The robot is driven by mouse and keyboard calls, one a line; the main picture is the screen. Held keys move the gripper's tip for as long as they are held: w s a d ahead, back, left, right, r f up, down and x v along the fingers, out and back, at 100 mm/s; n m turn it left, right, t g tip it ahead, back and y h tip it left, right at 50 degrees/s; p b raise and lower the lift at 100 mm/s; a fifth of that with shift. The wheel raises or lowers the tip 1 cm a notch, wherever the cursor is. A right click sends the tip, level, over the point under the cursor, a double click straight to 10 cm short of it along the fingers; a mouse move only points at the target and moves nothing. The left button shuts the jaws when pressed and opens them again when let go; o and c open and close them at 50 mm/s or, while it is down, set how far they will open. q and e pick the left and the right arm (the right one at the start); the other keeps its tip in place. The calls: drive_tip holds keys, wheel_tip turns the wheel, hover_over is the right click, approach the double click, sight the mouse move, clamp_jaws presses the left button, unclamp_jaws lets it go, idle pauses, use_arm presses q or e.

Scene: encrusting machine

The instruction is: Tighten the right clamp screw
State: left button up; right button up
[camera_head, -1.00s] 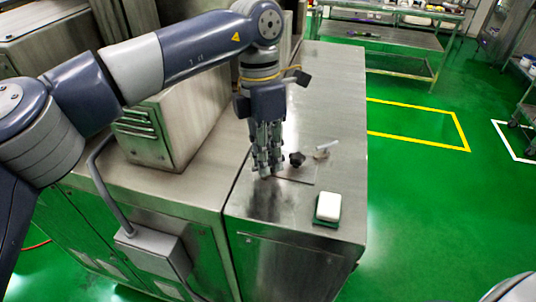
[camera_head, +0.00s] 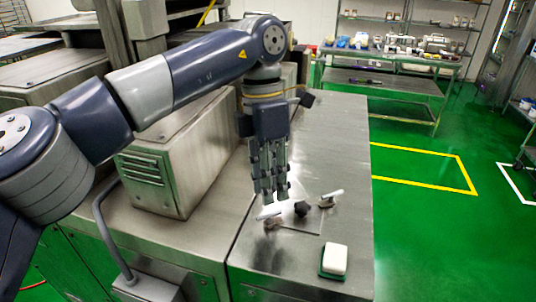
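A small clamp screw with a pale lever-like handle (camera_head: 329,199) stands at the right of a thin plate (camera_head: 298,224) on the steel worktop. I take it as the right clamp screw. A similar small piece with a pale handle (camera_head: 271,221) is at the plate's left. A black knob (camera_head: 302,208) sits between them. My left gripper (camera_head: 275,198) points down above the left piece, left of the black knob and apart from the right clamp screw. Its fingers look close together with nothing visible between them, but their opening is unclear. My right gripper is out of view.
A white block on a green base (camera_head: 335,260) lies near the worktop's front. A steel housing with vents (camera_head: 178,160) stands at the left. The worktop (camera_head: 343,150) is clear behind the clamps. A loaded shelf table (camera_head: 392,88) stands far back.

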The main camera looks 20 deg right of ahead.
use_arm(q)
wheel_tip(320, 180, up, 6)
drive_tip(key=w, duration=0.1)
drive_tip(key=shift+r, duration=0.25)
drive_tip(key=shift+w, duration=0.1)
